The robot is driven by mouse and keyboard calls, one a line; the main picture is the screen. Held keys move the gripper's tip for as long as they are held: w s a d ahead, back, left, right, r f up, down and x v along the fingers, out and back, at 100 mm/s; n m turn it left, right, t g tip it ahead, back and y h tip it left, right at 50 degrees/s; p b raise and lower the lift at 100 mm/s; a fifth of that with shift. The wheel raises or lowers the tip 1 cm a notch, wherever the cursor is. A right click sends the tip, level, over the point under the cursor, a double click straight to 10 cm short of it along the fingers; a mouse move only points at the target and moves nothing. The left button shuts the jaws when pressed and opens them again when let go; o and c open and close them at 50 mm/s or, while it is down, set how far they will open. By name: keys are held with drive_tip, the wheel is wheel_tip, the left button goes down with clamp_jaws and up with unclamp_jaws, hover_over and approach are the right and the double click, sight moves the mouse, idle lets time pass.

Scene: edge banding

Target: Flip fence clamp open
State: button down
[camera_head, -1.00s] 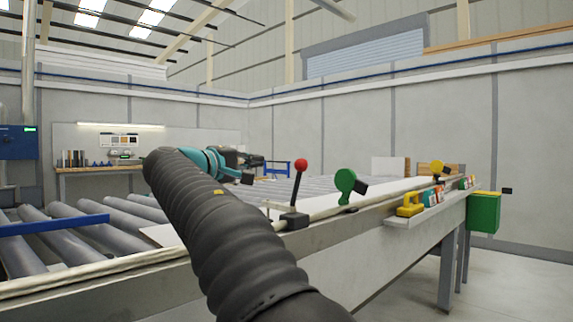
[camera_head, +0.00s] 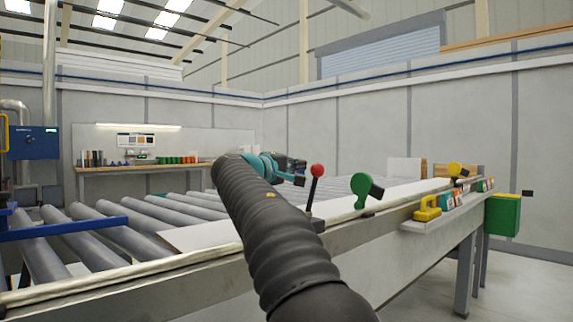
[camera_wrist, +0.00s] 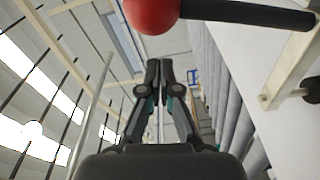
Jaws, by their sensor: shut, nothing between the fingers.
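The fence clamp lever has a red ball knob (camera_head: 317,170) on a dark shaft, standing nearly upright with a slight tilt at the edge of the roller table. In the wrist view the red knob (camera_wrist: 152,12) is at the top edge, partly cut off, with its black shaft (camera_wrist: 250,14) running right. My gripper (camera_wrist: 158,66) is shut and empty, its fingertips just below the knob in that picture, with a visible gap. In the head view my gripper (camera_head: 296,172) is just left of the knob. My arm hides part of the clamp's base.
A side shelf holds a yellow item (camera_head: 427,208). A green box (camera_head: 503,215) hangs at the table's end. Rollers (camera_head: 100,235) fill the left.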

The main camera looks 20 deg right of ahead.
drive_tip(key=shift+s+d+f+b, duration=0.1)
drive_tip(key=shift+s+b, duration=0.05)
drive_tip(key=shift+s, duration=0.8)
drive_tip(key=shift+s+f+b, duration=0.1)
drive_tip(key=shift+s+b, duration=0.05)
drive_tip(key=shift+s, duration=0.75)
drive_tip(key=shift+f, duration=0.1)
